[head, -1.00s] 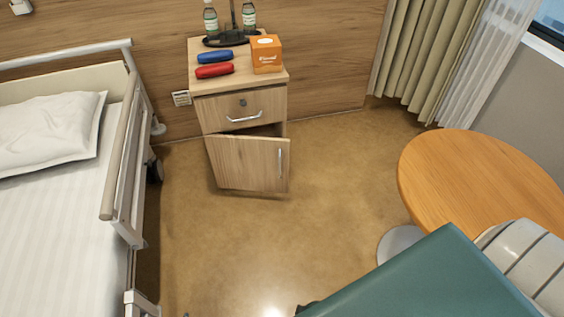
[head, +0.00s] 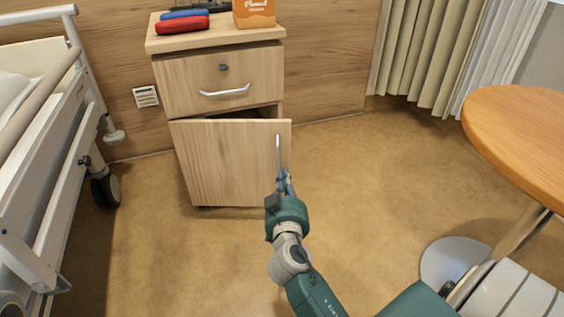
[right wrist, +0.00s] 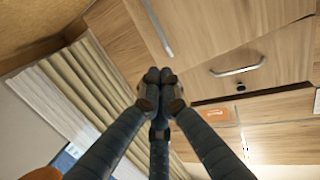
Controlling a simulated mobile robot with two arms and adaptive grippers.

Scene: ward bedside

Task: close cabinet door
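The wooden cabinet door (head: 225,165) stands ajar under the drawer of the bedside cabinet (head: 185,85), with a dark gap along its top. Its upright metal handle (head: 278,152) is near its right edge. My right gripper (head: 284,178) is in front of the door's right edge, by the handle's lower end. In the right wrist view the fingertips (right wrist: 158,76) are together with nothing visible between them, and the door handle (right wrist: 159,28) lies apart from them. Whether the gripper touches the door cannot be told. My left gripper is not in view.
The bed (head: 60,190) with its wheel stands left of the cabinet. A round wooden table (head: 525,135) is at the right. A red case (head: 182,24) and an orange box (head: 254,12) sit on the cabinet top. The floor (head: 370,190) between cabinet and table is clear.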

